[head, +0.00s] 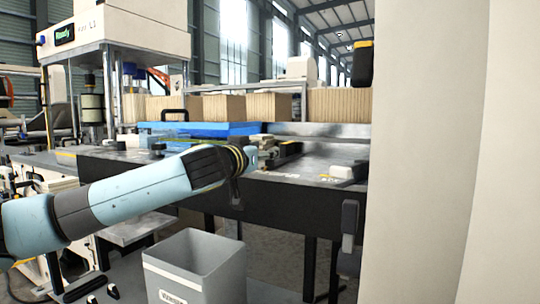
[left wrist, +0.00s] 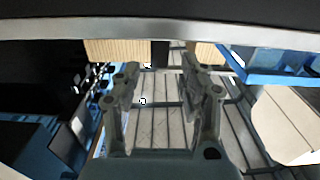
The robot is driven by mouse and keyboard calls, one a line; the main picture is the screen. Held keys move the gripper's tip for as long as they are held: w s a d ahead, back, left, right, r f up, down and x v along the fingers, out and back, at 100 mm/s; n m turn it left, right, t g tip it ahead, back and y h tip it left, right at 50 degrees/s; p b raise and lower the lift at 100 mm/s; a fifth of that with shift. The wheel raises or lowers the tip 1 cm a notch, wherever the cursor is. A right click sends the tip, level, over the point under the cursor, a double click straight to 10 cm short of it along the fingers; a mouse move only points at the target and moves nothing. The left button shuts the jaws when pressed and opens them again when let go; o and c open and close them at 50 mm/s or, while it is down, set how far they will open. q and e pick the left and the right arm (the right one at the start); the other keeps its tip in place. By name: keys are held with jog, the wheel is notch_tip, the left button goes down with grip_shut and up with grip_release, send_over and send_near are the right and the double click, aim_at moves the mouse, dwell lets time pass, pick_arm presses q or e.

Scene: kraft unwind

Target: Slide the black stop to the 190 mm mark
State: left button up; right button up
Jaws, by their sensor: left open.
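My left arm reaches in from the left in the head view, and its gripper (head: 288,152) is over the dark work table (head: 325,158). In the left wrist view the two fingers of the left gripper (left wrist: 160,68) stand apart with nothing seen between them. I cannot pick out the black stop or the 190 mm mark with certainty in either view; the arm and gripper cover part of the table. My right gripper is not in view.
A blue tray-like part (head: 205,129) lies on the table, with stacked kraft-coloured blocks (head: 268,107) behind. A machine with a green display (head: 65,34) stands at left. A grey bin (head: 195,268) is below the arm. A pale panel (head: 430,150) blocks the right side.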

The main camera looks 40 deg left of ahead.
pick_arm(q)
jog(key=shift+x, duration=1.95)
grip_shut()
jog(key=shift+d, duration=0.1)
